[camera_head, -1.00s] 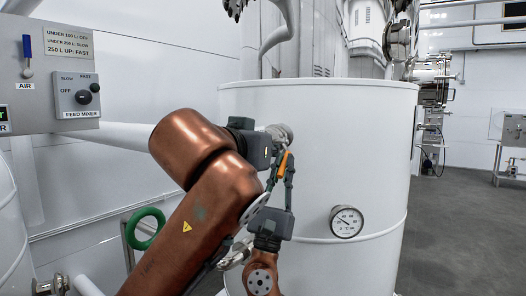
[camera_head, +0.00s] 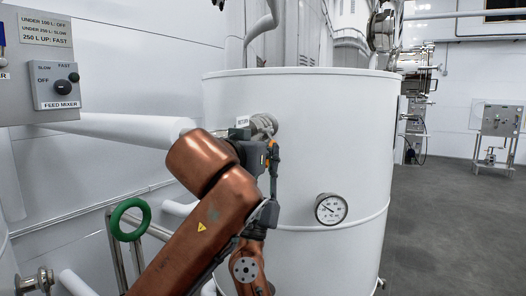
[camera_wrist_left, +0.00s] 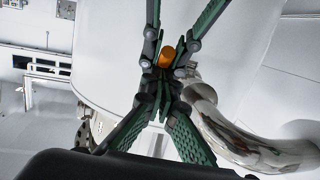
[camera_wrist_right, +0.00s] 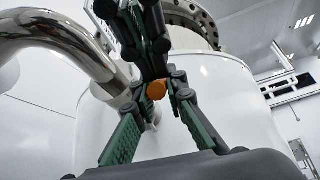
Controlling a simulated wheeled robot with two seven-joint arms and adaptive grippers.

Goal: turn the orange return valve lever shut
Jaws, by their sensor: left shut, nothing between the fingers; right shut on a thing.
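The orange lever (camera_head: 270,146) sits at the return pipe fitting on the side of the white tank (camera_head: 340,130); most of it is hidden by my grippers in the head view. Its rounded orange end shows in the left wrist view (camera_wrist_left: 167,57) and the right wrist view (camera_wrist_right: 156,90). My right gripper (camera_head: 273,160) reaches up from below and is shut on the lever. My left gripper (camera_head: 262,150) is right beside it at the lever, shut with nothing held. The fingers of the two grippers are very close together; whether they touch is unclear.
A white RETURN label (camera_head: 242,121) is at the metal fitting (camera_head: 264,124). A round gauge (camera_head: 330,208) is on the tank, right of my grippers. A feed mixer panel (camera_head: 55,85) and a green handwheel (camera_head: 130,219) are at the left. Open floor (camera_head: 450,220) lies at the right.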

